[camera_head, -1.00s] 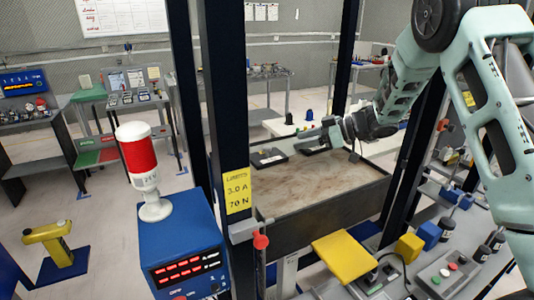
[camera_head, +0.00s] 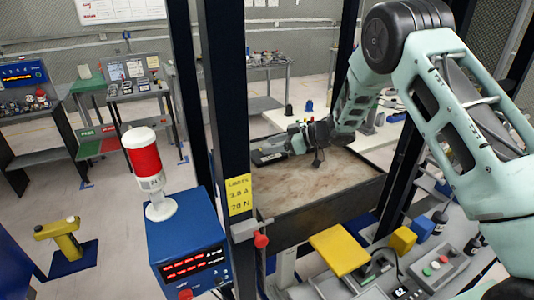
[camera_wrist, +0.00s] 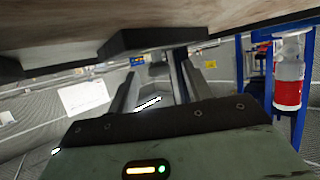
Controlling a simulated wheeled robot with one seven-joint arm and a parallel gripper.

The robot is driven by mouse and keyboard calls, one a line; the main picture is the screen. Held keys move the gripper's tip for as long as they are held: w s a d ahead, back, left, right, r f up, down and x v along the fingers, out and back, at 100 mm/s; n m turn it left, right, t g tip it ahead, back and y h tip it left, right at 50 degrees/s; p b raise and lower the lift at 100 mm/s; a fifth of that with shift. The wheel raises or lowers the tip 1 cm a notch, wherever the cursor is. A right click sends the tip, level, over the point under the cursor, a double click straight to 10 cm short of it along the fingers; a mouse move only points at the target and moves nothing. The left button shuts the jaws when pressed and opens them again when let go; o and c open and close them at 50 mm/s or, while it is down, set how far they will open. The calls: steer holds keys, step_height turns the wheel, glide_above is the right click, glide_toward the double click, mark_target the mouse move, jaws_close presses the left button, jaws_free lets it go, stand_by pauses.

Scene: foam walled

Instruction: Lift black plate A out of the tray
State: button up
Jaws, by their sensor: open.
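The tray (camera_head: 315,188) is a wide box with a brown, worn floor and dark walls, in the middle of the head view. A flat black plate (camera_head: 266,158) lies at its far left corner. My gripper (camera_head: 284,151) reaches low over the tray's far side, just right of that plate, and hides the spot beside it. In the wrist view my gripper (camera_wrist: 158,80) is open with nothing between its fingers. A black plate (camera_wrist: 155,40) lies close beyond the fingers, against the brown surface. No letter is readable, so I cannot tell which plate is A.
Dark posts (camera_head: 228,120) stand left and right of the tray. A blue power unit (camera_head: 185,240) with a red and white beacon (camera_head: 146,165) stands at front left. A yellow pad (camera_head: 338,250) and a control box (camera_head: 437,267) sit at front right.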

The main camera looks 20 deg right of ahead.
jaws_close()
steer(key=shift+r, duration=0.2)
